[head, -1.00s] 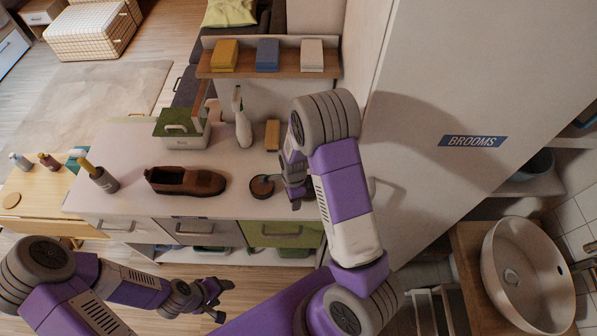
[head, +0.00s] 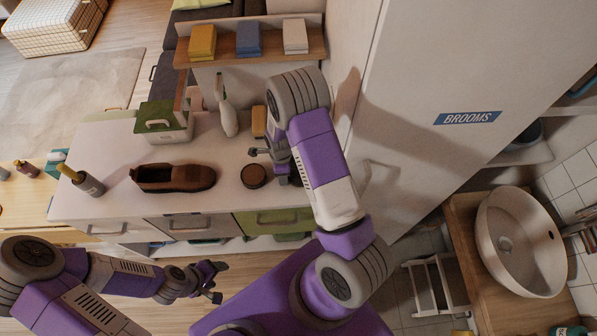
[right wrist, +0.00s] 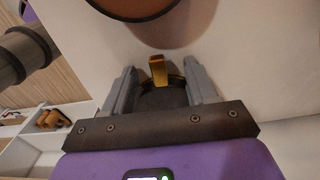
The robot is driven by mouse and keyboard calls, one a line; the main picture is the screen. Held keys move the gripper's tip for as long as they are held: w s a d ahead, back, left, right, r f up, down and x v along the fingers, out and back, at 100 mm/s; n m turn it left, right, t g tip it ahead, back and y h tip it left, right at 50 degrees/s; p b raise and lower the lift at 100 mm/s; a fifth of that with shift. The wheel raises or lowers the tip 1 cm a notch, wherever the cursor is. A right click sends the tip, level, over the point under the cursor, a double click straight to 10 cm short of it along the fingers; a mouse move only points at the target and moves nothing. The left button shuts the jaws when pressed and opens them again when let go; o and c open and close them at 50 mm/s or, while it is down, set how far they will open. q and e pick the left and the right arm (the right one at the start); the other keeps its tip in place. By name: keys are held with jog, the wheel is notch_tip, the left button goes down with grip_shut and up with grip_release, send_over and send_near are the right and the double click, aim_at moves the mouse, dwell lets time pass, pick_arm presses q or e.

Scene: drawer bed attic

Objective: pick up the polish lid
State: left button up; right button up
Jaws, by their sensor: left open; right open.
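A round tin with a brown face (head: 253,176) sits on the white counter, right of the brown shoe (head: 174,178). Its edge fills the top of the right wrist view (right wrist: 135,6). A dark disc with a gold rim and an upright gold tab (right wrist: 158,70), which looks like the polish lid, lies between the fingers of my right gripper (right wrist: 158,82). The fingers are open around it; I cannot tell whether they touch it. The head view hides the lid behind my right gripper (head: 270,165). My left gripper (head: 214,281) is open and empty, in front of the counter.
A spray bottle (head: 227,110), a green-topped box (head: 163,122) and a brush holder (head: 90,184) stand on the counter. A shelf (head: 222,47) holds yellow, blue and pale blocks. The tall BROOMS cabinet (head: 430,60) rises close on the right.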

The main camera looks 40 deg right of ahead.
jog(key=shift+c, duration=0.3)
grip_shut()
jog(key=shift+r, duration=0.1)
